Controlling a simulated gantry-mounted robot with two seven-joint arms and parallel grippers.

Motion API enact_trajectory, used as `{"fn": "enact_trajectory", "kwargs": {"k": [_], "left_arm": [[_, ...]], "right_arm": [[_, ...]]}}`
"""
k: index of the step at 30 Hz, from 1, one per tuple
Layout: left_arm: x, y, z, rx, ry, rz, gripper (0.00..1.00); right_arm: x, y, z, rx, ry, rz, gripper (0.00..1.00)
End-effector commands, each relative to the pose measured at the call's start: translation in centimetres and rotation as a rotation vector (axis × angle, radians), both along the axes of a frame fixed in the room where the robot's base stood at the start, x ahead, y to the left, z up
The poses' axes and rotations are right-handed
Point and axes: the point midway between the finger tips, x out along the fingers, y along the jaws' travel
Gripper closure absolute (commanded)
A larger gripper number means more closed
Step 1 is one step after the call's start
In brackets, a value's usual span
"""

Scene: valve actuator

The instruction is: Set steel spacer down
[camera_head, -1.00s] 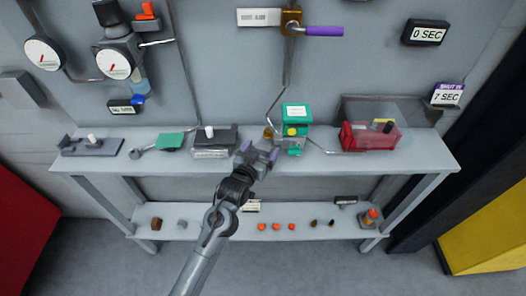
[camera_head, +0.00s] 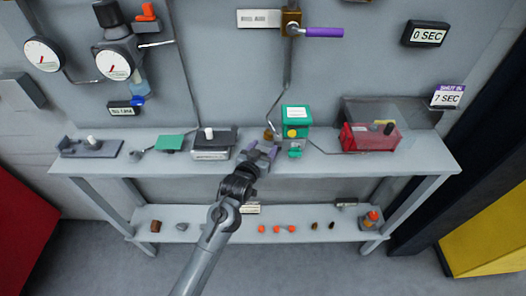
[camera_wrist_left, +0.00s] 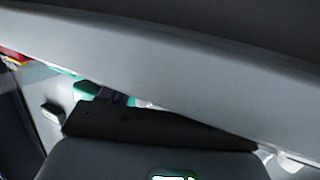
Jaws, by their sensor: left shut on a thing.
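My left gripper (camera_head: 263,152) is over the front of the grey bench top, between the black-topped block and the small green part. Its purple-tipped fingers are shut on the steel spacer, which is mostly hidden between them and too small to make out. I cannot tell whether the spacer touches the bench (camera_head: 330,163). The left wrist view is mostly filled by grey and dark surfaces close to the camera, and the spacer cannot be made out there. My right gripper is not in view.
A green box (camera_head: 296,120) and a small green part (camera_head: 295,149) stand just right of the gripper. A black-topped block (camera_head: 211,145) is left of it. A red box (camera_head: 370,137) stands farther right. The lower shelf (camera_head: 200,228) carries several small parts.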

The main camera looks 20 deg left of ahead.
Motion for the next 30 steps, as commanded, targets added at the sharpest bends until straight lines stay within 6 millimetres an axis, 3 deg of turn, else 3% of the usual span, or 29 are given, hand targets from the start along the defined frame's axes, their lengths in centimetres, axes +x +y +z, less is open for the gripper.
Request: {"fn": "enact_trajectory", "kwargs": {"k": [7,11,30], "left_arm": [[0.0,0.0,0.6,0.0,-0.003,0.0,0.88],[0.0,0.0,2.0,0.0,-0.005,0.0,0.88],[0.1,0.0,15.2,0.001,-0.006,0.0,0.88]], "right_arm": [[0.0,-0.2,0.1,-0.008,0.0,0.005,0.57],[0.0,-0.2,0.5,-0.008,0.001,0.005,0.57],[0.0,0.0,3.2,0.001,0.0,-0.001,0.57]]}}
